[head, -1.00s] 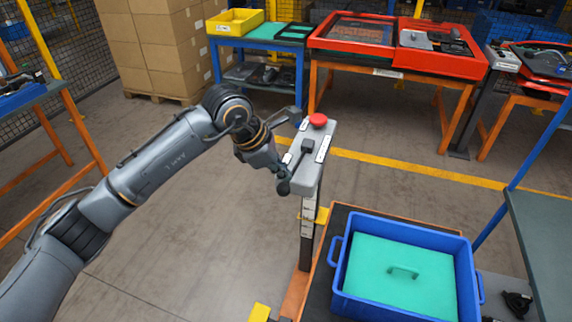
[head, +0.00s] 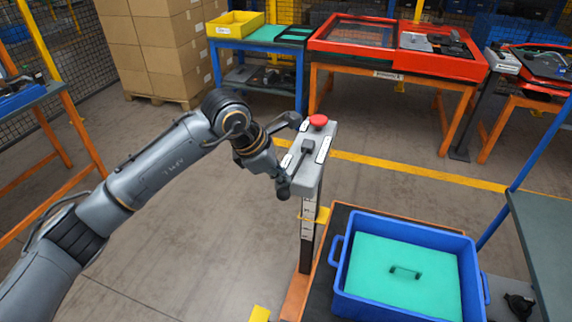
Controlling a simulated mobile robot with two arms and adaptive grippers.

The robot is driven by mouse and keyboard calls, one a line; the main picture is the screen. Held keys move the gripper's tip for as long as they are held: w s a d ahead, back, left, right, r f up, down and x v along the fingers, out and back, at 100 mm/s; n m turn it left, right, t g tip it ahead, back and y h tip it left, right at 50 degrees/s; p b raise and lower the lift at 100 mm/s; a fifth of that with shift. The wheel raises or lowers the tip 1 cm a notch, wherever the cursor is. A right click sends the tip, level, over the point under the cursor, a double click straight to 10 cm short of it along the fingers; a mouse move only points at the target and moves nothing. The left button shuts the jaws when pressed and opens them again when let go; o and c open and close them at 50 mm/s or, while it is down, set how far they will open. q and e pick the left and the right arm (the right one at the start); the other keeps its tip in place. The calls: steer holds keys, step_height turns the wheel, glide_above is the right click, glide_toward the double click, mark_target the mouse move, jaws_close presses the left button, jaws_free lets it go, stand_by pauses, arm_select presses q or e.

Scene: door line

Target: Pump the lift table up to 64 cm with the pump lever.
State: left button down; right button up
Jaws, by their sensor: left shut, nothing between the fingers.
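The lift table (head: 341,222) has a dark top with an orange edge, at lower right. A blue crate (head: 338,285) with a green insert (head: 375,265) stands on it. The grey control box (head: 318,160) on the post carries a red button (head: 318,120) and the dark pump lever (head: 300,157), which slants toward the lower left. My left gripper (head: 284,188) is shut at the box's left side, close to the lever's lower end. I cannot tell if they touch. A scale (head: 307,228) with a yellow pointer (head: 321,216) is on the post; its figures are unreadable. My right gripper is out of view.
A red tray table (head: 392,72) and a blue stand with a yellow bin (head: 236,23) are at the back. Cardboard boxes (head: 158,50) stand at back left. A green-topped bench (head: 540,235) is at right. The floor left of the post is free.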

arm_select(q)
steer(key=shift+f, duration=0.25)
steer(key=shift+r, duration=0.15)
stand_by(0.4)
step_height(320, 180, up, 7)
steer(key=w+p, duration=0.2)
steer(key=shift+w+d, duration=0.15)
steer(key=shift+d, duration=0.25)
stand_by(0.4)
steer(key=shift+f, duration=0.2)
steer(key=r+p, duration=0.1)
steer(key=w+r+p, duration=0.1)
steer(key=r, duration=0.2)
steer(key=shift+w+d+r+p, duration=0.25)
steer(key=shift+w+r+p, duration=0.05)
steer(key=shift+r+p, duration=0.1)
stand_by(0.6)
